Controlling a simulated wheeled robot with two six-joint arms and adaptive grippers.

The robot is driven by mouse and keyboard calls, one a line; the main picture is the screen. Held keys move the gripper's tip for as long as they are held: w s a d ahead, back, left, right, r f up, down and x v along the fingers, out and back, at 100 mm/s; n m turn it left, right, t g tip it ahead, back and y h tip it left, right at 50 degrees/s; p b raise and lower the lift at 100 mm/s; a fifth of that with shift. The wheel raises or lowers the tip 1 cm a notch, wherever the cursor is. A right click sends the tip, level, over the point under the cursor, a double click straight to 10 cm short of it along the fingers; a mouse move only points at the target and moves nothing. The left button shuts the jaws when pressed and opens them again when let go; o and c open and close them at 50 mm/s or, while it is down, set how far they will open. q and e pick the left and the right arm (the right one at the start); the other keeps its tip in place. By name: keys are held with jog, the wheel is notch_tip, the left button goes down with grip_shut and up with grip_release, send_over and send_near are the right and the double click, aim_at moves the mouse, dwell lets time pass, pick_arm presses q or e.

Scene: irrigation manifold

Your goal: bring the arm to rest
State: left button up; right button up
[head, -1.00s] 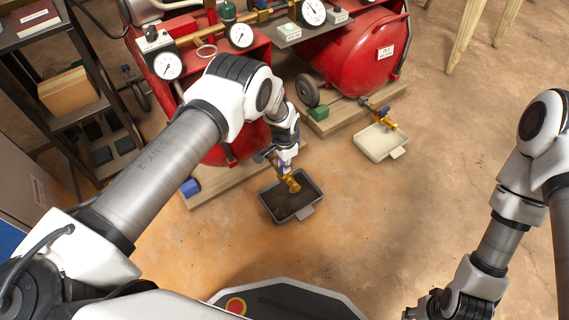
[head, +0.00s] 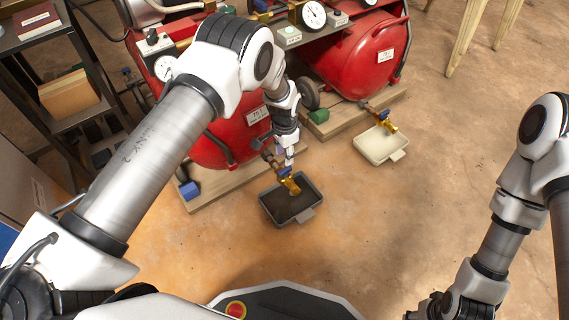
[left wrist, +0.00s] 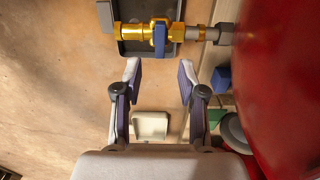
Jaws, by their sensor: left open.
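My left gripper (head: 285,153) is open and empty, just behind and above a brass drain valve (head: 290,184) in the head view. In the left wrist view my two fingers (left wrist: 158,78) stand apart with bare floor between them. The brass valve with its blue handle (left wrist: 160,38) lies beyond the fingertips, apart from them. A dark grey tray (head: 307,211) sits on the floor under the valve. My right gripper (head: 430,305) shows only partly at the bottom edge, and its fingers cannot be made out.
Red tanks (head: 357,58) on wooden bases stand close to the left arm. A second brass valve (head: 388,122) hangs over a cream tray (head: 380,146). A shelf (head: 52,118) stands at the left. The floor at centre right is clear.

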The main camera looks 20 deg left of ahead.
pick_arm(q)
notch_tip(320, 180, up, 4)
jog(key=shift+r, duration=0.15)
dwell(0.4)
